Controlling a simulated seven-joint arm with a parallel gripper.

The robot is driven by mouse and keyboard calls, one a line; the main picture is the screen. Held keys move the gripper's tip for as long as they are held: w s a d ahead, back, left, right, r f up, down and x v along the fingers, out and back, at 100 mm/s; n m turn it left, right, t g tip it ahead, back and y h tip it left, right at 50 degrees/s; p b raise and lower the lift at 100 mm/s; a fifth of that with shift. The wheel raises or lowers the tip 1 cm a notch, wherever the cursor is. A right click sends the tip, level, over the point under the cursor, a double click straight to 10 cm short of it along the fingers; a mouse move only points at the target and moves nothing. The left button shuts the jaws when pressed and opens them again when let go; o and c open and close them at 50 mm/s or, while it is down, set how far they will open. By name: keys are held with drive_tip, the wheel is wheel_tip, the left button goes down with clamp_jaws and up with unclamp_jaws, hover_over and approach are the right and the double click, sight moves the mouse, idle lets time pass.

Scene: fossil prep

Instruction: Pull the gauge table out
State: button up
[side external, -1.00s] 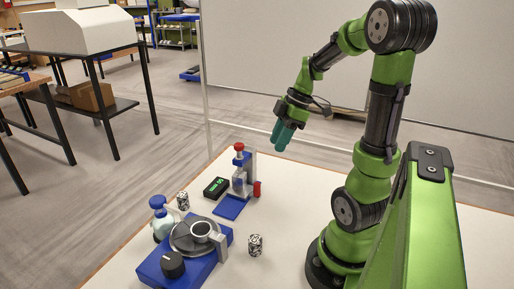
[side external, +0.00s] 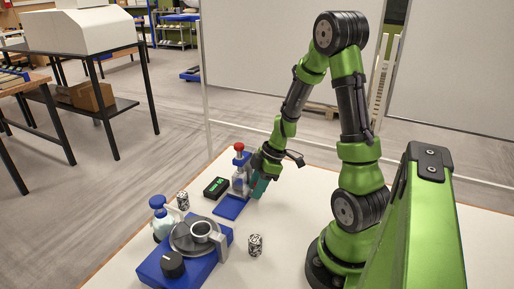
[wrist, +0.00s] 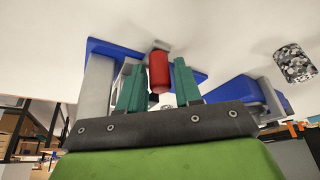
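The gauge stand (side external: 240,180) has a blue base plate (side external: 229,208), a grey upright and a red knob (side external: 239,147) on top. A red handle (wrist: 159,72) on its side shows in the wrist view; my gripper hides it in the side view. My gripper (side external: 259,187) is low at the right side of the stand. In the wrist view its two green fingers (wrist: 159,80) are open, one on each side of the red handle, with small gaps. Which part is the gauge table itself is not clear.
A black box with a green display (side external: 216,187) stands left of the stand. Nearer are a blue turntable unit (side external: 168,262), a blue-topped bottle (side external: 160,219) and two speckled cylinders (side external: 255,245) (side external: 183,200). The white tabletop (side external: 306,200) is clear right of the stand.

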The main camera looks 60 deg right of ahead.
drive_tip(key=shift+f, duration=0.1)
clamp_jaws()
drive_tip(key=a, duration=0.7)
drive_tip(key=shift+a, duration=0.4)
unclamp_jaws()
drive_tip(key=shift+d, duration=0.1)
drive_tip(key=v, duration=1.7)
drive_tip(key=shift+w, duration=0.15)
